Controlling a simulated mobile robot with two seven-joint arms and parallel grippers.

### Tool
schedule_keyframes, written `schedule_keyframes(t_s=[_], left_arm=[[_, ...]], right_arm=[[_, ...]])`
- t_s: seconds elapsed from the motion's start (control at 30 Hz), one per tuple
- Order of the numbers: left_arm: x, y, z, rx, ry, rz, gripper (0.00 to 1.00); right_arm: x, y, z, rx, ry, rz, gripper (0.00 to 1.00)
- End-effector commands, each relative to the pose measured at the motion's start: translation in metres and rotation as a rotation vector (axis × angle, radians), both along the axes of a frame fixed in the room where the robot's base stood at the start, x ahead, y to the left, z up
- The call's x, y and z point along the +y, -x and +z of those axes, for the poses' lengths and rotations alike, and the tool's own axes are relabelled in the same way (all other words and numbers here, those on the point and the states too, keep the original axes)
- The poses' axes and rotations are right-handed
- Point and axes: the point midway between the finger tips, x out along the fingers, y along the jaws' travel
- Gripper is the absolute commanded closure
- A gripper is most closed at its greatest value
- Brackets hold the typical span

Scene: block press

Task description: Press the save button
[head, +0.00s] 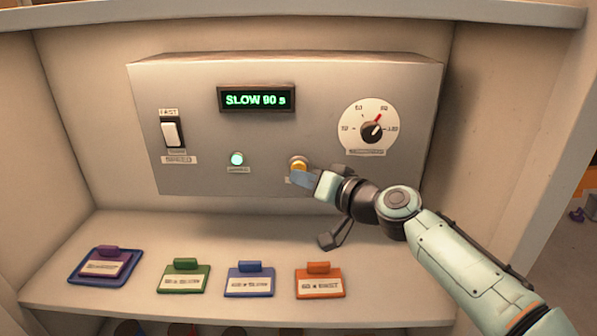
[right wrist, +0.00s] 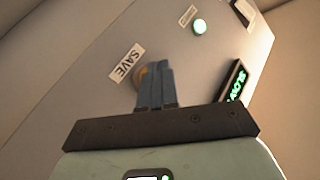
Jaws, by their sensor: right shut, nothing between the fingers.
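The save button (head: 299,163) is a round yellow-orange knob in a pale ring, low on the grey control box. In the right wrist view it (right wrist: 145,71) is mostly hidden behind my fingers, beside the SAVE label (right wrist: 126,63). My right gripper (head: 300,177) is shut and empty, its blue fingertips at the button's lower edge. In the right wrist view the closed fingers (right wrist: 157,78) overlap the button. I cannot tell whether they touch it. My left gripper is not in view.
The box carries a display (head: 256,99) reading SLOW 90 s, a rocker switch (head: 172,133), a lit green lamp (head: 237,159) and a dial (head: 370,131). Purple (head: 103,265), green (head: 184,278), blue (head: 249,281) and orange (head: 319,283) labelled blocks lie on the shelf (head: 60,300) below.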

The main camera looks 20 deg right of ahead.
Motion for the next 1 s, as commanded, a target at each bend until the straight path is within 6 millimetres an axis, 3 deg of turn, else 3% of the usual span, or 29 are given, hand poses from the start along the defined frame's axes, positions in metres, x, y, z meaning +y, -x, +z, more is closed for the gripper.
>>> schedule_keyframes(t_s=[0.43,1.0], left_arm=[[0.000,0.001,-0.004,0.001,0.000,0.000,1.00],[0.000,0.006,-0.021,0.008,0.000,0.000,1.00]], right_arm=[[0.002,0.007,0.000,-0.001,0.000,0.001,1.00],[0.015,0.052,0.000,-0.001,0.000,0.001,1.00]])
